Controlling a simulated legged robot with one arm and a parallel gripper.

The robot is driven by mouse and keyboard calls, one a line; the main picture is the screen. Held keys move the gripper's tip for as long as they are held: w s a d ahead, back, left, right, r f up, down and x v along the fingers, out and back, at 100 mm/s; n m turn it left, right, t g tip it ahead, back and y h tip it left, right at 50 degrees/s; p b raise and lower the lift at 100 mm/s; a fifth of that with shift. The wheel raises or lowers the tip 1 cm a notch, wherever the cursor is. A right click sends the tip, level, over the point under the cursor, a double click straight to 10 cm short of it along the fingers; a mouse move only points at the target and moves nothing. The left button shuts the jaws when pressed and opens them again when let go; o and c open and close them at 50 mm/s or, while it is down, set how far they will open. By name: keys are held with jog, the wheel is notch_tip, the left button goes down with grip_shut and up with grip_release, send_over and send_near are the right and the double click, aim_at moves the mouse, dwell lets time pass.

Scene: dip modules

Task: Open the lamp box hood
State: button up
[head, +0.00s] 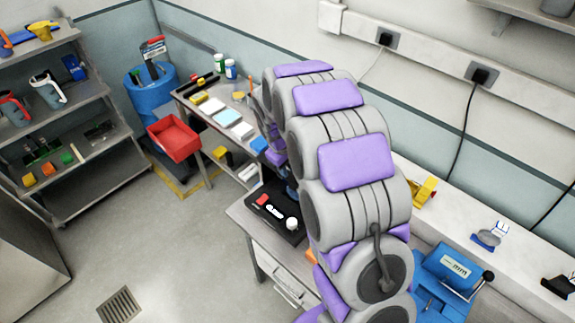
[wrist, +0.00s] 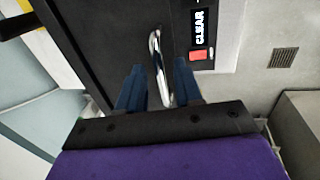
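The lamp box (head: 262,222) is a black box on the bench, with a red button, a light label and a white knob in the head view. My arm hides its right part. In the wrist view, its black hood (wrist: 100,40) fills the upper left and looks closed. A shiny metal handle (wrist: 155,45) stands on it. The front strip (wrist: 203,65) shows a "CLEAR" label and a red button. My gripper (wrist: 159,66) has its two blue fingers apart, one on each side of the handle. I cannot tell whether either finger touches it.
A blue press-like device (head: 450,270) stands on the bench at the lower right. A red bin (head: 173,138) and a cart (head: 205,118) with small items stand beyond the box. Shelves (head: 65,110) line the left. The floor left of the bench is clear.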

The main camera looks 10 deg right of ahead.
grip_shut()
dwell(0.3)
jog(key=shift+r, duration=0.15)
